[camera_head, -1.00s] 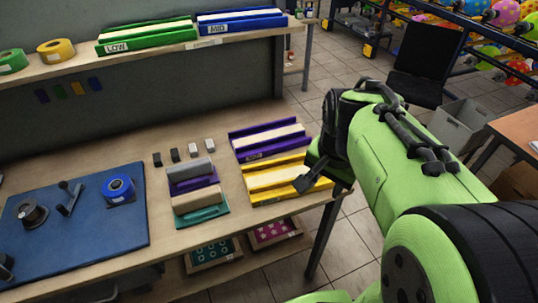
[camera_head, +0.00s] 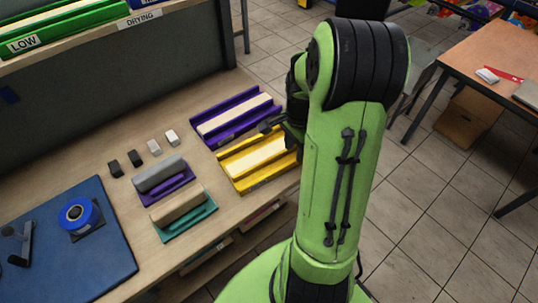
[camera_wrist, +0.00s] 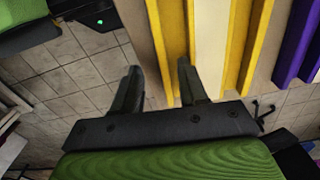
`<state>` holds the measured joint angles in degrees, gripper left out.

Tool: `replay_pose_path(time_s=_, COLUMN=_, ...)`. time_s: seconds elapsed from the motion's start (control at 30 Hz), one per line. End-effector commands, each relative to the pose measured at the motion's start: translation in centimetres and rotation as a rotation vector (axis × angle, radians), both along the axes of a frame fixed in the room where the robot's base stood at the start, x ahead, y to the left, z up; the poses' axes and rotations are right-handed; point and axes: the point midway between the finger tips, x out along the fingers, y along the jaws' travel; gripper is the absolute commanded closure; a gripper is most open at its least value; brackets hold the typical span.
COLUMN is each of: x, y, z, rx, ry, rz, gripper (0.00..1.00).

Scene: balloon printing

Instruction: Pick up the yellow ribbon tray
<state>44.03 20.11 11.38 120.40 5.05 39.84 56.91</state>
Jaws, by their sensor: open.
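The yellow ribbon tray (camera_head: 234,177), with a pale strip along its middle, lies on the workbench near its right edge. My arm hides part of its right end in the head view. The tray also fills the upper middle of the wrist view (camera_wrist: 240,60). My gripper (camera_wrist: 158,66) is open and empty. In the wrist view its right finger overlaps the tray's yellow side wall, and its left finger shows against the floor. I cannot tell the height between the fingers and the tray. In the head view a dark finger shows near the tray's far right corner.
A purple tray (camera_head: 240,115) lies close beside the yellow one. Purple and teal holders with rollers (camera_head: 180,212), small blocks (camera_head: 154,146) and a blue mat (camera_head: 75,260) occupy the bench leftward. A brown table (camera_head: 490,55) stands at the right; open floor lies between.

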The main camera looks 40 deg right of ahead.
Motion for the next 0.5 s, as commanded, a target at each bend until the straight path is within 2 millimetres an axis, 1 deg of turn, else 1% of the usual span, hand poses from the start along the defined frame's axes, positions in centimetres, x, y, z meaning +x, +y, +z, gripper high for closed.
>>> replay_pose_path(time_s=0.07, x=0.1, y=0.1, z=-1.1, rx=0.001, ry=0.001, rz=0.001, gripper=0.57)
replay_pose_path(time_s=0.2, x=0.3, y=0.5, z=-3.9, rx=0.003, ry=0.003, rz=0.0, gripper=0.57)
replay_pose_path(time_s=0.3, x=0.3, y=0.4, z=-5.1, rx=0.001, ry=0.001, rz=0.0, gripper=0.57)
replay_pose_path(time_s=0.5, x=0.3, y=0.4, z=-5.3, rx=-0.001, ry=-0.002, rz=0.0, gripper=0.57)
